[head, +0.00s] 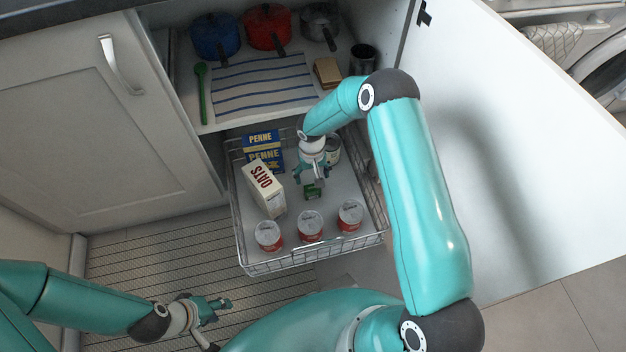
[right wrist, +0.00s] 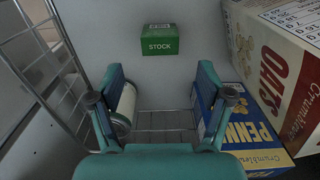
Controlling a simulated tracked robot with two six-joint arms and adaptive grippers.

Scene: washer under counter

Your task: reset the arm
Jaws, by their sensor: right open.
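My right gripper (head: 312,176) is over the pull-out wire basket, pointing down into it, open and empty. Its two fingers stand apart in the right wrist view (right wrist: 160,72). A small green box marked STOCK (right wrist: 159,40) lies beyond the fingertips, apart from them. The same green box (head: 312,191) is partly hidden by the gripper in the head view. My left gripper (head: 214,307) is low at the front left, above the striped mat, with nothing visible in it. Its fingers are too small to tell open from shut.
The wire basket (head: 262,267) holds an oats box (head: 265,190), blue penne boxes (head: 262,149), a can (head: 332,149) partly behind my right gripper, and three red-and-white tubs (head: 310,226). A shelf with pots (head: 266,27) is above. The open white door (head: 530,150) stands right of my right arm.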

